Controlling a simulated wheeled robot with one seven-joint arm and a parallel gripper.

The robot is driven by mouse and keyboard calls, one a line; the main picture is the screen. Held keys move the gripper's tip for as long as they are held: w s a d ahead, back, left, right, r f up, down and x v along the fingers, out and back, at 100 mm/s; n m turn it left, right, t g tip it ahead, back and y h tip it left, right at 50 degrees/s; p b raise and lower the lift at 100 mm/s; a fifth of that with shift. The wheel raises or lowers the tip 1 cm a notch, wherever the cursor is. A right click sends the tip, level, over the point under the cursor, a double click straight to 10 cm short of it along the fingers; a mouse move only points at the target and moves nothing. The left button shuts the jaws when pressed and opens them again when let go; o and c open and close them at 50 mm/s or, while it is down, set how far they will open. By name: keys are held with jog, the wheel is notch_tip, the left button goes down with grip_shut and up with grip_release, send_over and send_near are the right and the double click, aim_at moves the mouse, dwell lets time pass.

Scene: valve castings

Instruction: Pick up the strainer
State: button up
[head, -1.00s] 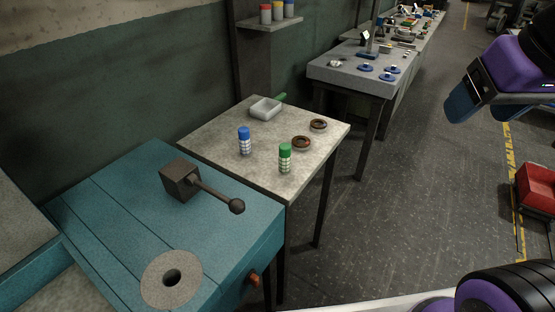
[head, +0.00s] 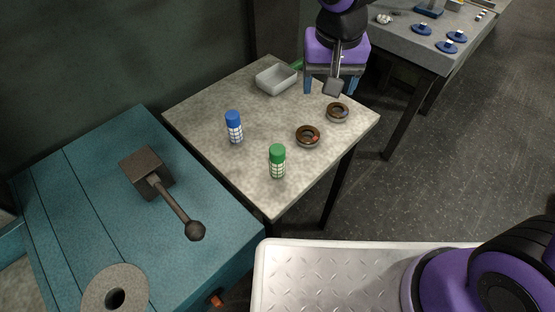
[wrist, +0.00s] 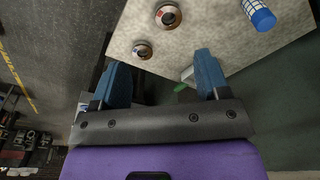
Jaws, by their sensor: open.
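Two capped cylinders with white gridded bodies stand upright on the speckled table: one blue-capped (head: 234,127), one green-capped (head: 277,162). They look like mesh strainers, but I cannot tell which one the task means. The blue-capped one also shows at the top right of the wrist view (wrist: 258,14). My gripper (head: 331,84) is open and empty, above the far right part of the table, apart from both cylinders. In the wrist view its blue fingers (wrist: 163,80) are spread wide.
Two brown rings (head: 307,136) (head: 337,112) lie along the table's right side. A grey tray (head: 276,79) with a green handle sits at the back, near my gripper. A teal bench (head: 90,190) with a lever block (head: 146,170) stands at left. The table's front left is clear.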

jog(key=g, duration=0.1)
send_over(277, 149)
jog(key=f, duration=0.8)
jog(key=shift+d, duration=0.3)
jog(key=f, duration=0.5)
jog(key=shift+s+a, duration=0.15)
jog(key=shift+a, duration=0.1)
jog(key=shift+f, duration=3.05)
jog(key=shift+c, duration=0.3)
jog(key=c, duration=1)
